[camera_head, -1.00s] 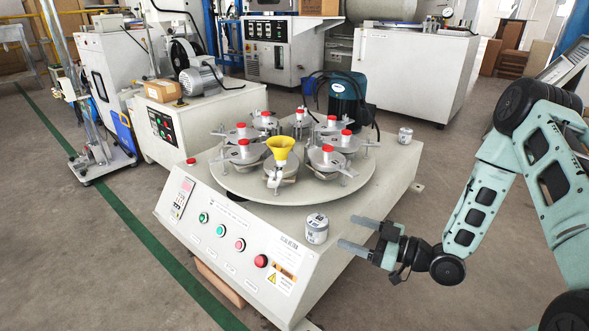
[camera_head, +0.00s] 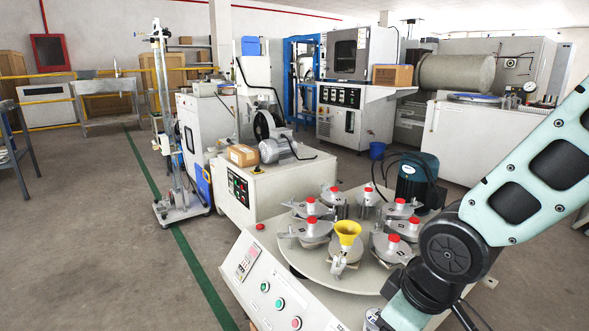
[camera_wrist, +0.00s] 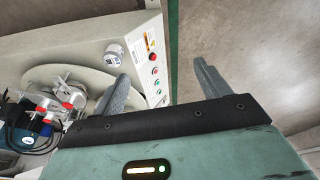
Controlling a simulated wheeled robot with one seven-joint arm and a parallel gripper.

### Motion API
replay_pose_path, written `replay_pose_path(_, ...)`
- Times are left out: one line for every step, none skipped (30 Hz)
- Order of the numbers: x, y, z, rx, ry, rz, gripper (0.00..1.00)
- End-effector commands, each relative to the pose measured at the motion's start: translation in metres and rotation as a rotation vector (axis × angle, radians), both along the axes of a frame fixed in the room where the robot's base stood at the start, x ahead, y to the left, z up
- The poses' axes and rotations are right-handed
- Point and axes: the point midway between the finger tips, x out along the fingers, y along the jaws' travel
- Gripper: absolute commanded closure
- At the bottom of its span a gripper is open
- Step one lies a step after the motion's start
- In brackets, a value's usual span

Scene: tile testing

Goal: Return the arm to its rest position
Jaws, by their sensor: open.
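My arm (camera_head: 520,200) crosses the right side of the head view, with a dark elbow joint in front of the machine's right part. My gripper is below the head view's frame; in the wrist view my gripper (camera_wrist: 160,85) shows two grey fingers spread apart with nothing between them. In the head view only a sliver of that can (camera_head: 372,319) shows beside my arm.
The white testing machine (camera_head: 255,290) carries a round turntable (camera_head: 310,262) with several red-capped fixtures and a yellow funnel (camera_head: 348,233). A blue-green motor (camera_head: 417,178) stands behind it. A white cabinet (camera_head: 480,140) is at back right. Open floor (camera_head: 100,260) lies left.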

Motion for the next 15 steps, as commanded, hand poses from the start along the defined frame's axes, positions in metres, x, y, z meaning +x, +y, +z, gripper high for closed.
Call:
replay_pose_path(-0.019,0.004,0.018,-0.016,0.027,-0.008,0.25)
replay_pose_path(-0.03,0.006,0.024,-0.025,0.048,-0.017,0.25)
replay_pose_path(-0.045,0.007,0.032,-0.037,0.076,-0.028,0.25)
replay_pose_path(-0.055,0.008,0.038,-0.044,0.096,-0.036,0.25)
replay_pose_path(-0.066,0.009,0.043,-0.052,0.116,-0.043,0.25)
replay_pose_path(-0.08,0.009,0.05,-0.061,0.142,-0.051,0.25)
replay_pose_path(-0.09,0.01,0.056,-0.067,0.162,-0.056,0.25)
replay_pose_path(-0.101,0.01,0.061,-0.073,0.181,-0.06,0.25)
replay_pose_path(-0.114,0.01,0.068,-0.081,0.206,-0.066,0.25)
replay_pose_path(-0.125,0.011,0.072,-0.086,0.225,-0.07,0.25)
replay_pose_path(-0.129,0.01,0.08,-0.089,0.237,-0.076,0.25)
replay_pose_path(-0.126,0.009,0.089,-0.089,0.237,-0.079,0.25)
replay_pose_path(-0.125,0.009,0.094,-0.089,0.236,-0.079,0.25)
replay_pose_path(-0.125,0.009,0.1,-0.089,0.236,-0.078,0.25)
replay_pose_path(-0.125,0.009,0.107,-0.089,0.235,-0.078,0.25)
